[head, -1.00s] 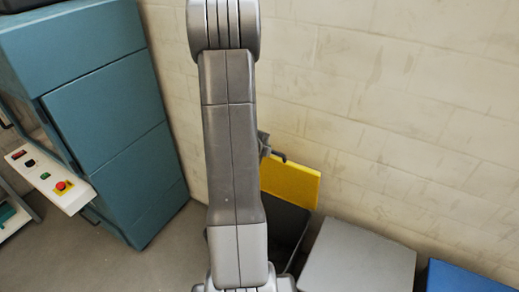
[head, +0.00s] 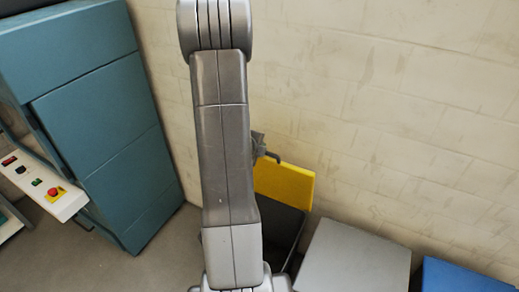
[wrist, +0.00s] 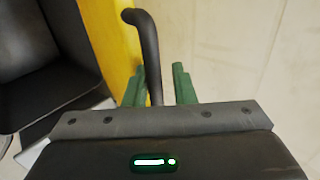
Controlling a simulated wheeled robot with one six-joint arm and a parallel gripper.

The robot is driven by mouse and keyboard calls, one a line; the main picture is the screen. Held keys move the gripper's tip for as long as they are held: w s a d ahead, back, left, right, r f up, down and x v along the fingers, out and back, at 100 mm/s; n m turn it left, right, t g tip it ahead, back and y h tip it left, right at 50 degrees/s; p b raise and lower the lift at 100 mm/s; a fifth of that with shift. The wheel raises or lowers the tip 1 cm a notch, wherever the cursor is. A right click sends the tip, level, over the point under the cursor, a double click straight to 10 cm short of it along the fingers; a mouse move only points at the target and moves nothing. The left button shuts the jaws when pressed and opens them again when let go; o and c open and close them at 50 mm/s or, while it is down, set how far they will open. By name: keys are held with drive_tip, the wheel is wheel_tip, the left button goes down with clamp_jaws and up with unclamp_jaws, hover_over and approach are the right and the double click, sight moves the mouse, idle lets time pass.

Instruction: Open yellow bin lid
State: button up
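The yellow lid (head: 284,184) stands raised, close to upright, at the back of a dark open bin (head: 284,225) by the wall in the head view. Its dark interior also shows at the left of the wrist view (wrist: 40,75), beside the lid (wrist: 112,45). A curved black handle (wrist: 150,50) sticks out from the lid. My gripper (wrist: 160,86) has two green fingers apart, with the handle passing between them, nearer the left finger. Contact with that finger is unclear. In the head view my arm hides most of the gripper and part of the bin.
A grey-topped bin (head: 350,258) and a blue one (head: 462,277) stand right of the open bin. A large teal machine (head: 95,110) with a control panel (head: 45,190) is at left. The pale block wall (head: 400,110) is close behind. Some floor (head: 165,255) is clear between machine and bins.

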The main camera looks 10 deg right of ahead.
drive_tip(key=shift+s+f, duration=0.15)
drive_tip(key=p+v, duration=0.2)
drive_tip(key=v, duration=1.1)
drive_tip(key=shift+a+r, duration=0.15)
drive_tip(key=shift+r, duration=0.3)
drive_tip(key=shift+c, duration=0.2)
